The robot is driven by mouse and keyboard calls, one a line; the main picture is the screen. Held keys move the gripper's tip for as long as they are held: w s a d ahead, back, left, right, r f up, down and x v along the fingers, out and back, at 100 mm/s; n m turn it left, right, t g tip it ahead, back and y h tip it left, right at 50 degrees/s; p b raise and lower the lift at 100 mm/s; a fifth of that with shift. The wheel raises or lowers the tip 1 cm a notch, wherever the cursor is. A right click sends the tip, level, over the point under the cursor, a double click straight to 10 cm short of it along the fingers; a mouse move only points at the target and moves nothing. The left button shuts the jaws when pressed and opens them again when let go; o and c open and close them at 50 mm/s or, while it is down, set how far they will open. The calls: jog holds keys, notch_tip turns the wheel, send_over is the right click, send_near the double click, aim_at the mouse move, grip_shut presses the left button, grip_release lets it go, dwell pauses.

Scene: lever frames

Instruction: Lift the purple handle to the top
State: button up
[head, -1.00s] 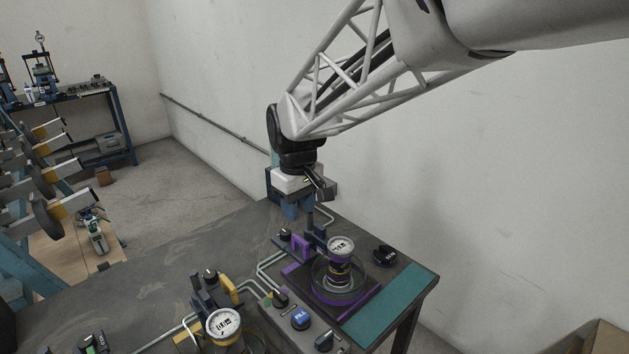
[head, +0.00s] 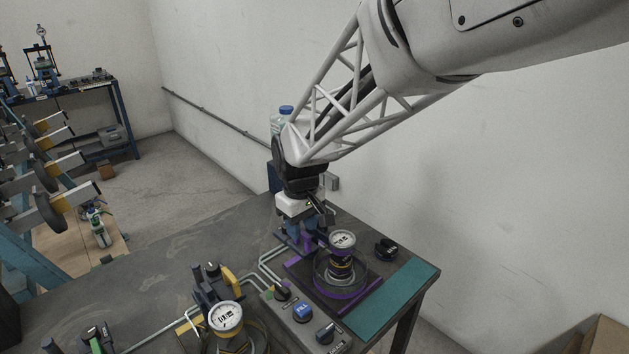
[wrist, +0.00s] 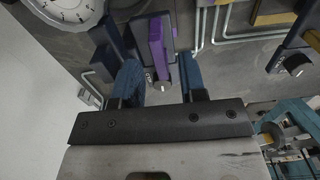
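The purple handle (wrist: 157,48) shows in the wrist view between the two blue fingers of my gripper (wrist: 160,75). The fingers stand apart, with a gap visible on each side of the handle. In the head view my gripper (head: 299,236) is low over the purple-trimmed station at the back of the table, and it hides most of the handle there. Whether the fingers touch the handle cannot be told from the head view.
A round gauge (head: 342,240) on a purple-ringed base stands close to the right of my gripper. A yellow handle station (head: 228,285) with another gauge (head: 226,317) is at the front left. A black knob (head: 386,249) and teal mat (head: 392,307) lie to the right.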

jog(key=shift+f, duration=0.4)
grip_shut()
jog(key=shift+r, duration=0.1)
jog(key=shift+r, duration=2.5)
grip_release()
jog(key=shift+f, duration=0.1)
